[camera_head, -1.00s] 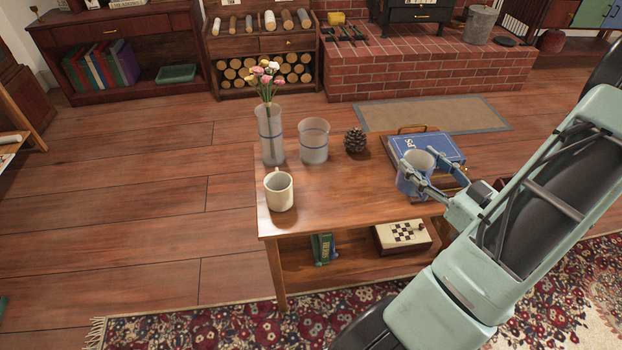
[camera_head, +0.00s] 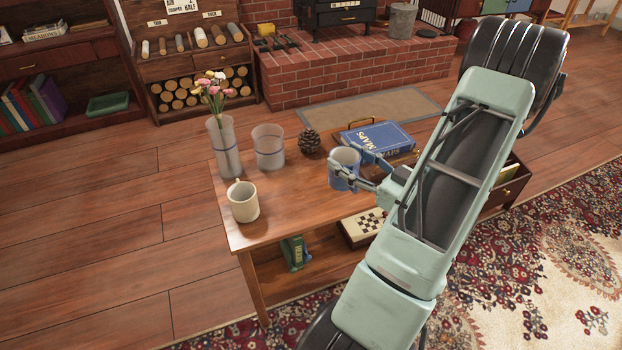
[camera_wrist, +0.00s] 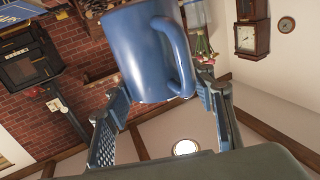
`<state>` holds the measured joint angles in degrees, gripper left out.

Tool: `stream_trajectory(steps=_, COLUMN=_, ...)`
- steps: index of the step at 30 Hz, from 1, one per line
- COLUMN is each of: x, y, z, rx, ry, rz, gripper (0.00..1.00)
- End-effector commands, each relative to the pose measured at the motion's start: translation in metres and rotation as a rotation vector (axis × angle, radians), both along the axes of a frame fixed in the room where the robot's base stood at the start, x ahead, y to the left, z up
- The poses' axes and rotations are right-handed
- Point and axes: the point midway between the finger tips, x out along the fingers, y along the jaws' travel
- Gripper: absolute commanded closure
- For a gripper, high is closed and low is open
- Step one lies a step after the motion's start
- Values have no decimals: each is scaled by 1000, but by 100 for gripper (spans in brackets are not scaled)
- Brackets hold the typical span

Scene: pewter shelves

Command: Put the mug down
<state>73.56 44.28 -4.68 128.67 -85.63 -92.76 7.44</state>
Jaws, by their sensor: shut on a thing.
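A cream mug (camera_head: 243,203) stands at the table's front left corner.
A vase with flowers (camera_head: 224,150), a frosted glass (camera_head: 268,148) and a pine cone (camera_head: 309,141) stand along the table's back. A tray (camera_head: 403,160) with a blue maps book (camera_head: 378,136) lies behind the held mug. Bare tabletop lies between the two mugs.

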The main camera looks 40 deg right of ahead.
Motion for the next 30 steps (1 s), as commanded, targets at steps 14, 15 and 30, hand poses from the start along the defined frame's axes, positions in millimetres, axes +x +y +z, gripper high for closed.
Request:
stream_trajectory(steps=14, x=72, y=19, z=-64, rx=-1, ry=-2, rz=0, gripper=83)
stream_trajectory(steps=15, x=74, y=19, z=-65, rx=-2, ry=-2, rz=0, gripper=83)
stream_trajectory(steps=30, x=82, y=21, z=-105, rx=-3, ry=-2, rz=0, gripper=83)
